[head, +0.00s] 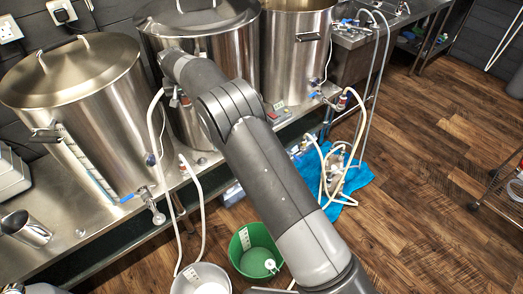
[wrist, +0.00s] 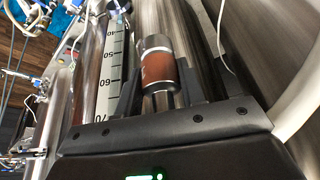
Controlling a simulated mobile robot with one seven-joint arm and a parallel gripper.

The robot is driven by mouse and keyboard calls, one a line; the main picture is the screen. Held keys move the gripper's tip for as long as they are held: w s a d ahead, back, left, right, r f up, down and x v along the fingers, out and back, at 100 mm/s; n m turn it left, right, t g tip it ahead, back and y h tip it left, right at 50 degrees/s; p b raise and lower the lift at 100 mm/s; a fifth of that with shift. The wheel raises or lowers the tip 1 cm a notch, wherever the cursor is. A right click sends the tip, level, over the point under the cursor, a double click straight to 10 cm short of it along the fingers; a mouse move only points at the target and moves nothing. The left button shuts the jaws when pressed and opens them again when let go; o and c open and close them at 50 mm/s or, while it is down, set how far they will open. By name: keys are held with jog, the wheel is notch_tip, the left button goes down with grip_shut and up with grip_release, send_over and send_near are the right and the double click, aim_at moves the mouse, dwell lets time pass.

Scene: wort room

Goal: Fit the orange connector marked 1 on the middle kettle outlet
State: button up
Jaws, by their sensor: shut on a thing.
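In the wrist view my gripper (wrist: 158,88) is shut on the orange connector (wrist: 159,68), a metal cylinder with a brownish-orange band. A faint mark shows on the band, but I cannot read it. The middle kettle (head: 158,35) is a large steel pot behind my arm in the head view. My arm reaches across its front and hides my gripper, the connector and the kettle's outlet there. I cannot tell whether the connector touches the outlet. In the wrist view a white level scale (wrist: 111,72) stands left of the connector.
The left kettle (head: 75,90) and right kettle (head: 295,60) stand close on either side. White hoses (head: 188,200) hang from the bench to a white bucket (head: 203,280). A green bucket (head: 243,262) and a pump on a blue cloth (head: 358,172) are on the floor.

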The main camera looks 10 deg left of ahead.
jog(key=shift+d+r, duration=0.1)
jog(key=shift+d, duration=0.55)
jog(key=s+d+r+m+h, duration=0.1)
jog(key=d+m, duration=0.2)
jog(key=d, duration=1.6)
jog(key=s+d+r+m+h, duration=0.1)
jog(key=d+r+m, duration=0.1)
jog(key=d, duration=1.8)
jog(key=s+d+f+m+h, duration=0.1)
jog(key=s+d+m, duration=0.1)
jog(key=s+d, duration=0.7)
jog(key=w+a+f+n+y, duration=0.1)
jog(key=w+a+f, duration=0.4)
jog(key=a+f, duration=0.4)
jog(key=w+a+f+n, duration=0.2)
jog(key=w+a+f, duration=0.4)
jog(key=a+f, duration=0.3)
jog(key=shift+s+a+f, duration=0.1)
jog(key=shift+a+f, duration=0.1)
jog(key=shift+f, duration=1.2)
jog(key=shift+a+f, duration=0.2)
jog(key=shift+f, duration=1.2)
jog(key=shift+f, duration=1.35)
